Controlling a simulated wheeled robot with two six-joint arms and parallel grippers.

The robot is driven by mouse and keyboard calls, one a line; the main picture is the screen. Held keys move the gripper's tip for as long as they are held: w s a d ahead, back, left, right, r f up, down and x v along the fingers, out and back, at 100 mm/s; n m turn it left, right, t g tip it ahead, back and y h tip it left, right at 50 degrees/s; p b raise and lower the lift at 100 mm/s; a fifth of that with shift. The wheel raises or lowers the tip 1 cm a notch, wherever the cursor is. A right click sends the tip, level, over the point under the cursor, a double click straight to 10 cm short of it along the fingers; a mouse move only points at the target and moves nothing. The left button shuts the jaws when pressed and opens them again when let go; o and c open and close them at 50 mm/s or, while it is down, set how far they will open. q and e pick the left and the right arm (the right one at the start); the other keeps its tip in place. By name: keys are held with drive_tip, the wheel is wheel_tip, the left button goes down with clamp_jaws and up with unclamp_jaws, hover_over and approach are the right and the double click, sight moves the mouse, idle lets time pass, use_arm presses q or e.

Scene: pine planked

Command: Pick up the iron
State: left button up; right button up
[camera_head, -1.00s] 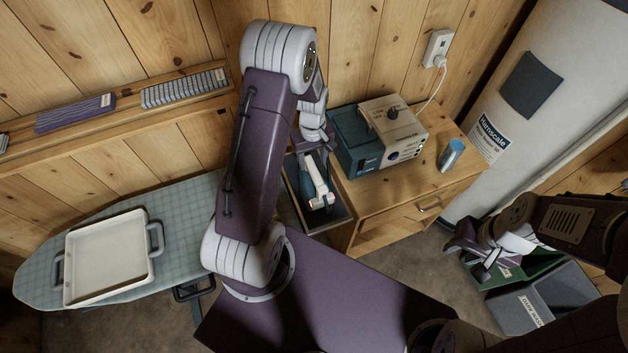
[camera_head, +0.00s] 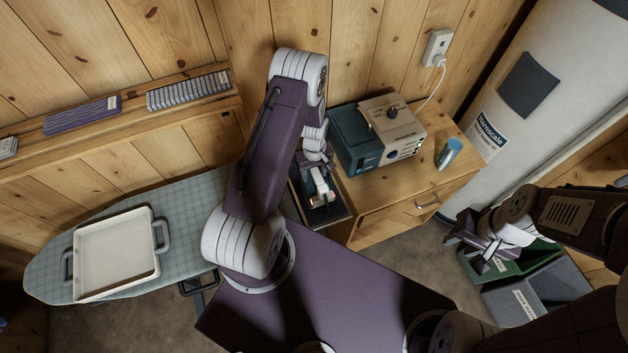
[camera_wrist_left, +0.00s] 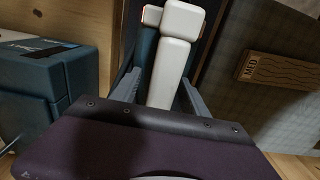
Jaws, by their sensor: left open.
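The iron (camera_head: 322,192) sits in an open dark box (camera_head: 334,220) beside the wooden cabinet. Its white handle (camera_wrist_left: 174,58) fills the middle of the left wrist view, with a dark teal body partly visible beneath. My left gripper (camera_wrist_left: 160,88) is open, with one finger on each side of the handle; I see no clear grip on it. In the head view my left arm and wrist hide part of the iron and box. My right gripper (camera_head: 467,252) looks open and empty, above the bins at the right.
A teal and beige device (camera_head: 378,135) and a blue-topped can (camera_head: 448,154) stand on the cabinet (camera_head: 395,188). An ironing board (camera_head: 190,205) carries a cream tray (camera_head: 116,257). A green bin (camera_head: 520,272) and a grey bin (camera_head: 545,300) stand at the right.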

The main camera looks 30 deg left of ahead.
use_arm(q)
drive_tip(key=shift+s+d+f, duration=0.1)
clamp_jaws()
drive_tip(key=shift+s, duration=0.1)
drive_tip(key=shift+s+d, duration=0.1)
idle(1.3)
